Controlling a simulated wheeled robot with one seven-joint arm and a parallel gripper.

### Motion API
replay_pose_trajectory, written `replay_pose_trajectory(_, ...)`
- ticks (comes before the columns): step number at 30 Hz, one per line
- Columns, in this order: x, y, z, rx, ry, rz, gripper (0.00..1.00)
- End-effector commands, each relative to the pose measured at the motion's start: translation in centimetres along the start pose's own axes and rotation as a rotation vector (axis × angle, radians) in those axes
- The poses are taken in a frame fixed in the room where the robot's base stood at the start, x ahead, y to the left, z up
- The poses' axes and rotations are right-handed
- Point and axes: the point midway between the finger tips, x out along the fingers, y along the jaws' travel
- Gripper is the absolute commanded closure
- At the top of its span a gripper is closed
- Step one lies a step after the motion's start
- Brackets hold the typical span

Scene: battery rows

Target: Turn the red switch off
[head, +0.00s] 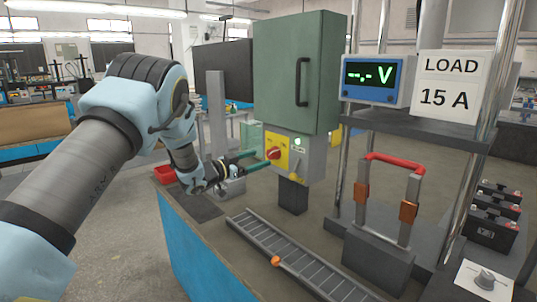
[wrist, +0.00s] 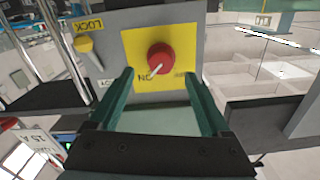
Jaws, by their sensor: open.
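The red switch (head: 273,153) is a round red knob on a yellow plate on the front of a grey box. It also shows in the wrist view (wrist: 161,55), where its white pointer mark is directed at the label ON. My gripper (head: 263,158) is open, with its teal fingers stretched toward the knob. In the wrist view the gripper (wrist: 163,78) has one finger on each side, with the knob just beyond the gap between the tips. I cannot tell whether either finger touches the knob or plate.
A yellow lock lever (wrist: 85,45) sits beside the plate. A green cabinet (head: 295,70) is above the box, with a lit green lamp (head: 299,141) on the box. A roller track (head: 290,255), red-handled load frame (head: 385,200) and voltage display (head: 372,77) stand nearby.

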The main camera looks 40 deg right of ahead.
Motion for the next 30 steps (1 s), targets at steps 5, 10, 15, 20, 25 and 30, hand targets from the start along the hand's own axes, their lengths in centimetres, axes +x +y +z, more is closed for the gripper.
replay_pose_trajectory(5,3.2,0.0,-0.2,0.001,0.0,0.001,0.19)
replay_pose_trajectory(10,4.8,-0.1,-0.1,0.001,-0.001,-0.001,0.19)
replay_pose_trajectory(15,5.4,-0.1,0.0,0.0,-0.001,-0.002,0.19)
replay_pose_trajectory(20,5.4,-0.1,0.0,-0.001,-0.001,-0.003,0.19)
replay_pose_trajectory(25,5.4,-0.1,0.0,0.0,-0.001,-0.003,0.32)
replay_pose_trajectory(30,5.4,-0.1,0.0,0.0,-0.001,-0.003,0.51)
